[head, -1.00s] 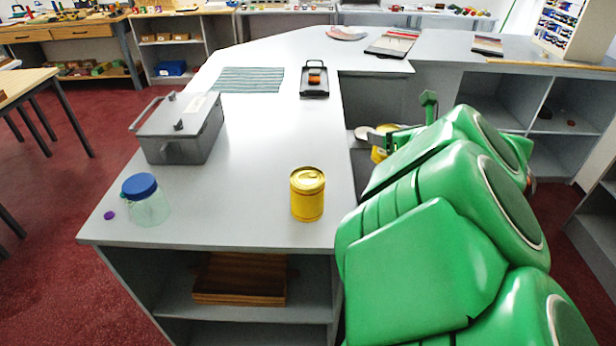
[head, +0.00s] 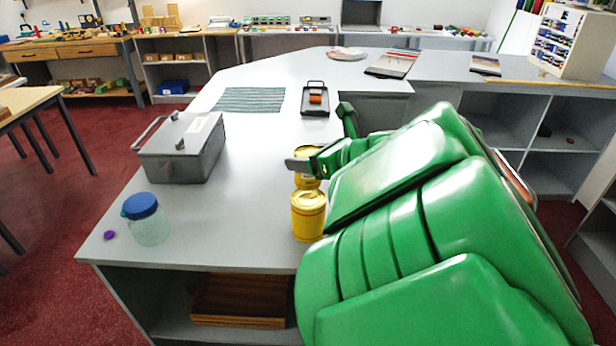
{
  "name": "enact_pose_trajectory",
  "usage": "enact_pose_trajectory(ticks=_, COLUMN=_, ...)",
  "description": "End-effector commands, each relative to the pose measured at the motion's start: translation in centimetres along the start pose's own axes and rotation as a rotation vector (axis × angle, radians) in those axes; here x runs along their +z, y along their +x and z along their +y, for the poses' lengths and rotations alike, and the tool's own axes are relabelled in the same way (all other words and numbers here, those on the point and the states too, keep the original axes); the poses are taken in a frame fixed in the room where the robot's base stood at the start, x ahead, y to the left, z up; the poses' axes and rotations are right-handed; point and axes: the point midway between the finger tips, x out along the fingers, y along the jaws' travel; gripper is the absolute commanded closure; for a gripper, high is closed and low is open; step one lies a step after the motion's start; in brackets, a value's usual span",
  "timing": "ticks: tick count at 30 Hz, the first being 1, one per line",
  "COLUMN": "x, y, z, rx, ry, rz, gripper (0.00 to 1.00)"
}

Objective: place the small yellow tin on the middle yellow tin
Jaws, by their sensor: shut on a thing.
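A yellow tin (head: 308,222) with a ring-pull lid stands upright on the grey counter near its front edge. My gripper (head: 312,164) is shut on a second yellow tin (head: 307,182), which is the small one being carried. In the picture the held tin is just above and behind the standing tin's lid, and looks upright. A grey finger crosses its front, and my green arm hides its right side. I cannot tell whether the two tins touch or how large the gap is.
A blue-lidded jar (head: 148,222) and a small purple cap (head: 109,235) are at the counter's left front. A grey metal box (head: 182,150) stands behind them. A striped cloth (head: 249,99) and a black tray (head: 315,104) lie farther back. The counter left of the tins is clear.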

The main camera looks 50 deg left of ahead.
Motion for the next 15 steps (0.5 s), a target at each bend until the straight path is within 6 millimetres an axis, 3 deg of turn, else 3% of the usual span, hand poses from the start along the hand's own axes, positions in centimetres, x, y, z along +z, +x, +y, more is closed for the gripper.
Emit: enact_pose_trajectory(ticks=15, x=-3.7, y=1.6, z=0.1, rx=0.001, ry=0.0, rz=-0.002, gripper=0.76)
